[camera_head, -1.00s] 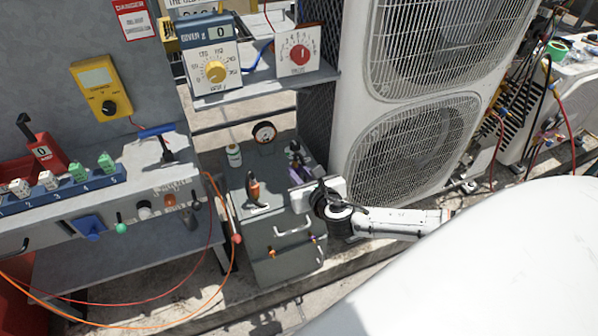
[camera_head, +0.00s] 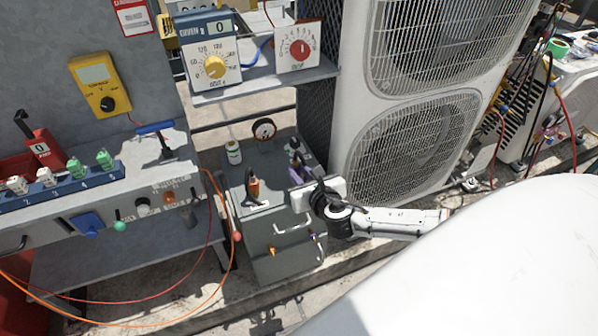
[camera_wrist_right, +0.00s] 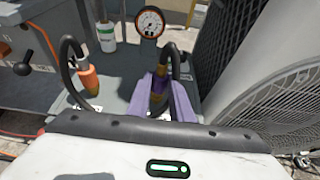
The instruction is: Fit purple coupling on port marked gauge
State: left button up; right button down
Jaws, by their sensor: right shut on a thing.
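My right gripper (camera_head: 300,174) reaches in from the right over the top of a grey metal box. In the right wrist view its purple fingers (camera_wrist_right: 162,98) are shut around the purple coupling (camera_wrist_right: 157,91), which has a dark body and a purple band. A black hose (camera_wrist_right: 168,58) arches up from the coupling. Its lower end, and whether it touches a port, is hidden by the fingers and wrist. A round dial gauge (camera_head: 264,130) stands behind, also in the right wrist view (camera_wrist_right: 150,22). No port marking is readable. My left gripper is not in view.
An orange coupling (camera_head: 254,187) with its own black hose stands left on the grey box (camera_head: 285,262). A white bottle (camera_head: 233,152) stands behind it. The large fan condenser (camera_head: 350,120) is close on the right. A workbench (camera_head: 150,190) with dangling cables is left.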

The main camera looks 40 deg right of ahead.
jog(key=shift+f+b, duration=0.3)
jog(key=shift+f, duration=0.2)
dwell(0.8)
jog(key=c, duration=1.5)
grip_release()
notch_tip(320, 180, up, 3)
jog(key=p, duration=0.3)
notch_tip(320, 180, up, 4)
jog(key=shift+r+p, duration=0.25)
jog(key=shift+p, duration=0.2)
